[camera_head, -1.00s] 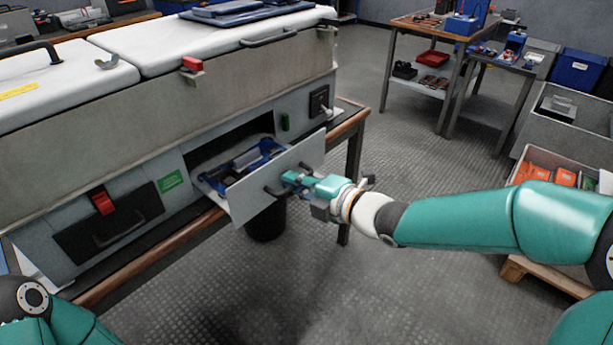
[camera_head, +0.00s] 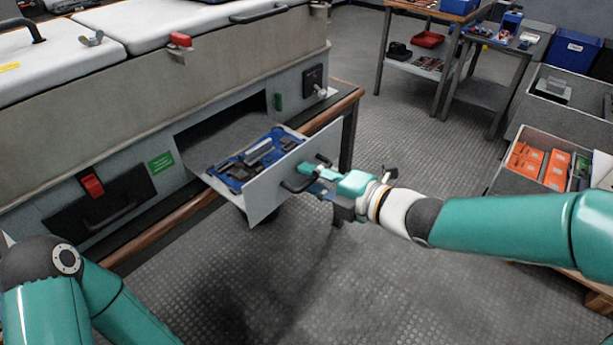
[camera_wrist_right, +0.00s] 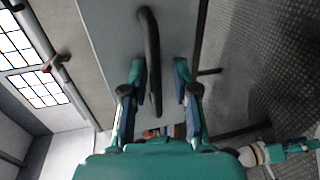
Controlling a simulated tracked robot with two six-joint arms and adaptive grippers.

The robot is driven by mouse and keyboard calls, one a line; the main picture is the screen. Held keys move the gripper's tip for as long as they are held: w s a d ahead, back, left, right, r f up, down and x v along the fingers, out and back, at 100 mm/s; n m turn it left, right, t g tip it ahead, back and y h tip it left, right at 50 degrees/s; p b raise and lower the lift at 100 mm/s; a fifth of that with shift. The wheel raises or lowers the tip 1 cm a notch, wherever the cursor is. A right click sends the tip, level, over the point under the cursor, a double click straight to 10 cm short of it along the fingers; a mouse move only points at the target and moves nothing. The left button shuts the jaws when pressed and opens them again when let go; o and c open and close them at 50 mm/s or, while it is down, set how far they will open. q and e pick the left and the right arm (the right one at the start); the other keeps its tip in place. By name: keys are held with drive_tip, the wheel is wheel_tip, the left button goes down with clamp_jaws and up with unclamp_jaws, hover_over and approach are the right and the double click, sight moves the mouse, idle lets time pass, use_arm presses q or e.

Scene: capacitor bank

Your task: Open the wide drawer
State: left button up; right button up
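The wide drawer (camera_head: 283,182) stands partly pulled out of the grey cabinet, with its pale front panel facing right. A blue tray with dark and grey parts (camera_head: 250,158) lies inside it. The drawer's dark handle (camera_head: 294,185) is at my right gripper (camera_head: 313,174). In the right wrist view the handle (camera_wrist_right: 151,60) lies between the two fingers of my right gripper (camera_wrist_right: 159,80). The fingers stand apart, and a gap shows between the handle and the right-hand finger. My left arm shows at the lower left, but its gripper is out of view.
The cabinet (camera_head: 130,95) has another dark panel with a red latch (camera_head: 92,186) at the left. A wooden table edge (camera_head: 165,226) runs below. Crates with orange parts (camera_head: 538,164) stand at the right. The floor (camera_head: 320,275) in front is clear.

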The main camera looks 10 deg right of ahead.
drive_tip(key=shift+r, duration=0.15)
drive_tip(key=shift+d, duration=0.15)
drive_tip(key=shift+s+d+r, duration=0.1)
drive_tip(key=shift+d, duration=0.05)
drive_tip(key=v, duration=1.1)
drive_tip(key=shift+s, duration=0.25)
